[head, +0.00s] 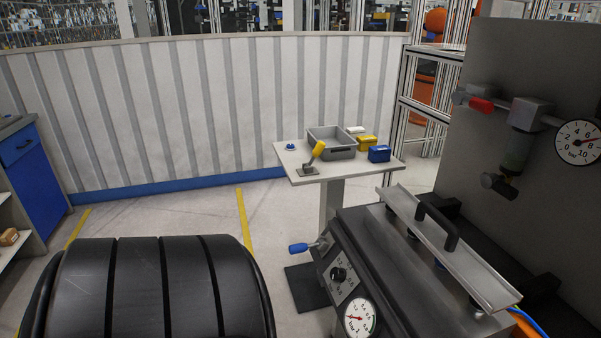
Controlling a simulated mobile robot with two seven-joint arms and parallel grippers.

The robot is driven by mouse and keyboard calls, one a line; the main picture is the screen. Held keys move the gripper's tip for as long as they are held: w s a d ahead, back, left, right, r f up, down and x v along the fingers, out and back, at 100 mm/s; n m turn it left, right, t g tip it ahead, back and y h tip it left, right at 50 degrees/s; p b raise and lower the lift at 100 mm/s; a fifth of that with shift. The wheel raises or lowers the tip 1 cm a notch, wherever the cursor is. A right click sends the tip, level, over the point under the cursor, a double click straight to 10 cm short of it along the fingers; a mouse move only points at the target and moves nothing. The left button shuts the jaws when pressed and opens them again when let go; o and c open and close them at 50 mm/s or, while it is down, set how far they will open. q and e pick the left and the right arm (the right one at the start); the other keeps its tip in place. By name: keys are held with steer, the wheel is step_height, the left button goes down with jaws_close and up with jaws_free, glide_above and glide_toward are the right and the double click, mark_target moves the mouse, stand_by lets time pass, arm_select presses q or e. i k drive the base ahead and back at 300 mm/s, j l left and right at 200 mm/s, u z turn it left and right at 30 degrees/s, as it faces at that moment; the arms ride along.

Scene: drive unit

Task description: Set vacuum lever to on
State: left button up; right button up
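A small lever with a blue handle (298,248) sticks out to the left from the control panel (345,277) of the grey machine at the lower right. The panel also has a black knob (338,274) and a round bar gauge (359,317). I cannot read an on or off label beside the lever. The lever's handle points left, about level. Neither of my grippers is in view.
A silver plate with a black handle (440,224) lies on the machine. A red valve lever (480,104) and another gauge (578,142) are on the grey upright panel (500,60).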

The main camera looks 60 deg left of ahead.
mark_target(302, 247)
steer(key=u, duration=2.1)
steer(key=i+j+z, duration=0.35)
steer(key=i+j, duration=0.65)
steer(key=j, duration=0.15)
